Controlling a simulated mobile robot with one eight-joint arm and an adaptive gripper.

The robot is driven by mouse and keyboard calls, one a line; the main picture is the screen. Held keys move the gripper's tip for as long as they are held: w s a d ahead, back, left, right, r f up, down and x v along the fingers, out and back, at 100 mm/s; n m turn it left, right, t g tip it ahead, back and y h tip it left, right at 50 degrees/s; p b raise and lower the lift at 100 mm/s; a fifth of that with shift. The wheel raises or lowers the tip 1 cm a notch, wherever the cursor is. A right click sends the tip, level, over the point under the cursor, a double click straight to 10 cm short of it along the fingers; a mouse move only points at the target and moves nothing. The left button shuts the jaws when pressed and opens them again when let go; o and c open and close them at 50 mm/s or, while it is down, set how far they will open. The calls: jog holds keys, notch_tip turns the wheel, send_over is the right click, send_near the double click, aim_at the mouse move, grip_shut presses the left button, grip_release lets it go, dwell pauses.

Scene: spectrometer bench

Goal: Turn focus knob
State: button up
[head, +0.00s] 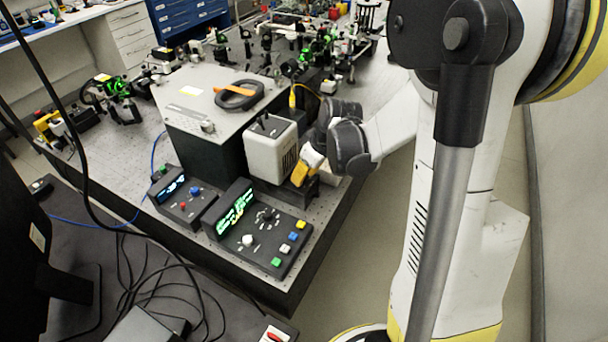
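Two black control boxes sit at the near edge of the optical bench. The right control box (262,254) has a green-lit screen (234,208), a black knob (266,216), a white knob (247,240) and a column of coloured buttons. No label is readable, so I cannot tell which is the focus knob. My gripper (301,173) is beside a white box, behind and above the right control box, apart from the knobs. Its fingers are too small to judge.
The white box (268,152) stands left of my gripper. Behind it is a large grey-topped housing (185,105) carrying a black and orange ring-shaped item (240,95). Optics crowd the back of the bench. Loose cables lie at the lower left. The space above the right control box looks clear.

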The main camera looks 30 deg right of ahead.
grip_shut()
jog(key=shift+m, duration=0.4)
jog(key=m+h, duration=0.1)
jog(key=m, duration=0.1)
jog(key=shift+m+b, duration=0.3)
jog(key=shift+m+h+b, duration=0.3)
jog(key=shift+m+h, duration=0.7)
jog(key=shift+m, duration=1.2)
jog(key=o, duration=0.5)
grip_release()
